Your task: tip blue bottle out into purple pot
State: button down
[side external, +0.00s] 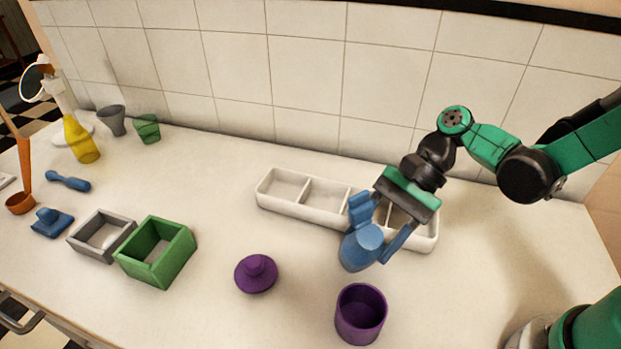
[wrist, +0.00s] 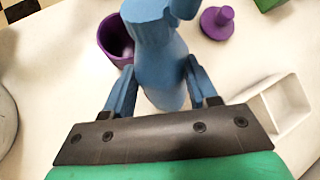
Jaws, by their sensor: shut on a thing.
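My gripper (side external: 371,243) is shut on the blue bottle (side external: 356,253), with one blue finger on each side of its body. In the wrist view the bottle (wrist: 162,72) lies between the fingers (wrist: 162,92) and points away from the palm. It is held above the counter; its exact tilt is hard to tell. The purple pot (side external: 360,314) stands upright and open on the counter, in front of the bottle and apart from it in the side view. In the wrist view the pot (wrist: 112,45) is left of the bottle, partly hidden by it.
A purple lid (side external: 256,273) lies left of the pot. A white divided tray (side external: 285,204) sits behind, partly under my gripper. Green (side external: 155,252) and grey (side external: 88,245) square boxes stand left. A yellow bottle (side external: 80,140) and cups are farther back.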

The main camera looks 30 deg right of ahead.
aim_at(363, 248)
jog(key=shift+s+a+t, duration=0.15)
jog(key=shift+s+t, duration=0.15)
jog(key=shift+s+a+r+n+t+h, duration=0.3)
jog(key=shift+s+r+n+t+h, duration=0.15)
jog(key=shift+r+t+h, duration=0.25)
jog(key=shift+s+f+t+h, duration=0.1)
jog(key=shift+t+h, duration=0.3)
jog(key=shift+t, duration=0.1)
jog(key=shift+f+n+t, duration=0.2)
jog(key=shift+n+t, duration=0.05)
jog(key=shift+t, duration=0.15)
jog(key=shift+f+t+h, duration=0.15)
jog(key=shift+t+h, duration=0.15)
jog(key=shift+r+n+t+h+p, duration=0.35)
jog(key=shift+t+p, duration=0.1)
jog(key=shift+t, duration=0.35)
dwell(1.7)
jog(key=shift+r+n+t+h+p, duration=0.25)
jog(key=shift+r+n+t+p, duration=0.15)
jog(key=shift+t+p, duration=0.7)
dwell(2.2)
